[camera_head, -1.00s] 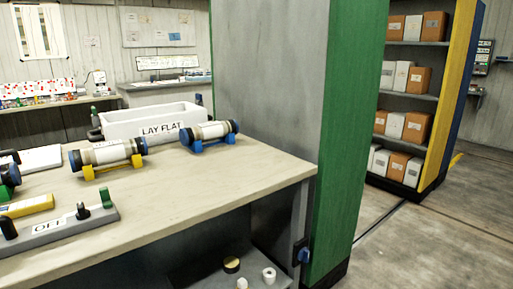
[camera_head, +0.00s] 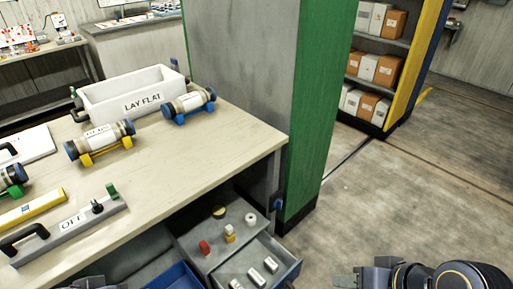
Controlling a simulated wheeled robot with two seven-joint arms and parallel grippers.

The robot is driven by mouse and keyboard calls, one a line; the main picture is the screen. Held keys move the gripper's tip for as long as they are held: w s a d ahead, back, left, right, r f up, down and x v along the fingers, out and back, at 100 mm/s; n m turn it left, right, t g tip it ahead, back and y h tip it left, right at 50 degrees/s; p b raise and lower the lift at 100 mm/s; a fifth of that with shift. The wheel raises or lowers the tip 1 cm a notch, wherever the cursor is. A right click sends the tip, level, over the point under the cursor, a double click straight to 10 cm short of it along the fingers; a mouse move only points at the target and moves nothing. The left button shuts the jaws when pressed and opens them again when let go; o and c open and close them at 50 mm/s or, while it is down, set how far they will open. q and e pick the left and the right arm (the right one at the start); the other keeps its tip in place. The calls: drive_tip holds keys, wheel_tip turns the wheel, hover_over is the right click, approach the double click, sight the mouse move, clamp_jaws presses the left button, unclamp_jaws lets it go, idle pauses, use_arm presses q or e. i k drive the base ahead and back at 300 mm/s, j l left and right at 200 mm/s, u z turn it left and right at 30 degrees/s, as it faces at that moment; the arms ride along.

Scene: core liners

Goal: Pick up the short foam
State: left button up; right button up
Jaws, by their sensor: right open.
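Three small white blocks lie in an open grey drawer under the bench, at the bottom of the head view: a front one (camera_head: 236,284), a middle one (camera_head: 256,277) and a back one (camera_head: 271,265). They could be foam pieces; I cannot tell which is the short foam. My right gripper (camera_head: 346,281) is open and empty at the bottom edge, to the right of the drawer (camera_head: 289,272) and apart from it. A dark sliver at the bottom left may be my left gripper; its jaws do not show.
A red item (camera_head: 204,247), a yellow-and-white item (camera_head: 229,234), a dark roll (camera_head: 219,212) and a white roll (camera_head: 250,218) sit on the surface behind the drawer. The bench (camera_head: 200,145) overhangs at left. A green-edged panel (camera_head: 318,110) stands behind. Floor at right is clear.

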sight(269, 264)
drive_tip(key=k+l+z, duration=0.2)
drive_tip(key=k+l+u, duration=0.15)
drive_tip(key=k+u, duration=0.35)
drive_tip(key=k, duration=0.2)
drive_tip(key=k+j+u, duration=0.15)
drive_tip(key=k+u, duration=0.35)
drive_tip(key=k, duration=0.2)
drive_tip(key=i+l+z, duration=0.25)
drive_tip(key=i+l, duration=0.15)
drive_tip(key=i+l+z, duration=0.25)
drive_tip(key=i, duration=0.3)
